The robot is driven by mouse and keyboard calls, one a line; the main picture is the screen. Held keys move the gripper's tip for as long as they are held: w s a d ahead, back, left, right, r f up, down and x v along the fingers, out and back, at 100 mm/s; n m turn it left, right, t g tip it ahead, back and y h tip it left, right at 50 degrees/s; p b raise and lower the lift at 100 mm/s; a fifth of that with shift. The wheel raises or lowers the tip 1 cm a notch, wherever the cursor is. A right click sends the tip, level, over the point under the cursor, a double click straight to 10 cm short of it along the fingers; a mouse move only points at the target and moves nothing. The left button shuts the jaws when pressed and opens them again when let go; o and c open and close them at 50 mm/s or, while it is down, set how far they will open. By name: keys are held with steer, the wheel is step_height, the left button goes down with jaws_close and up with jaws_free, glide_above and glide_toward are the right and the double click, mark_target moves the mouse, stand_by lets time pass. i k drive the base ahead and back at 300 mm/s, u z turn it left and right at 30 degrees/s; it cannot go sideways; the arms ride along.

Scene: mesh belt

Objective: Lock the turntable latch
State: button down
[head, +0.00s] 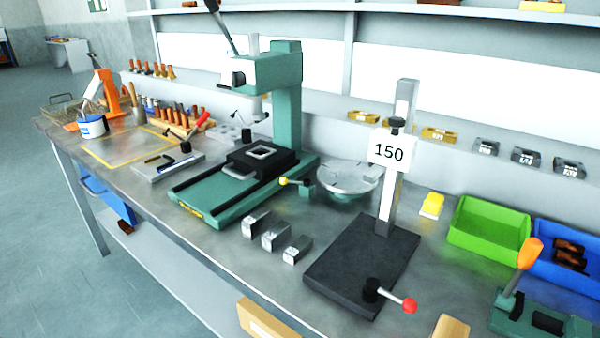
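The turntable (350,177) is a round silver disc on a green base, at the middle of the bench behind the dark plate. A small lever with a yellow ball knob (284,181) sticks out to its left from a green block (306,186); this looks like the latch. The lever points left, roughly level. I cannot tell from this view whether it is engaged with the disc. My gripper is not in the head view.
A green press (287,100) stands left of the turntable. A dark-based stand with a "150" sign (389,151) rises to its right, with a red-knobbed lever (409,305) in front. Three metal blocks (275,236) lie nearer the edge. Green bin (488,226) at right.

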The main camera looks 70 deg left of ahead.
mark_target(306, 182)
steer(key=z, duration=0.1)
steer(key=k, duration=1.5)
steer(key=u, duration=2.95)
steer(key=i, duration=1)
steer(key=z, duration=0.15)
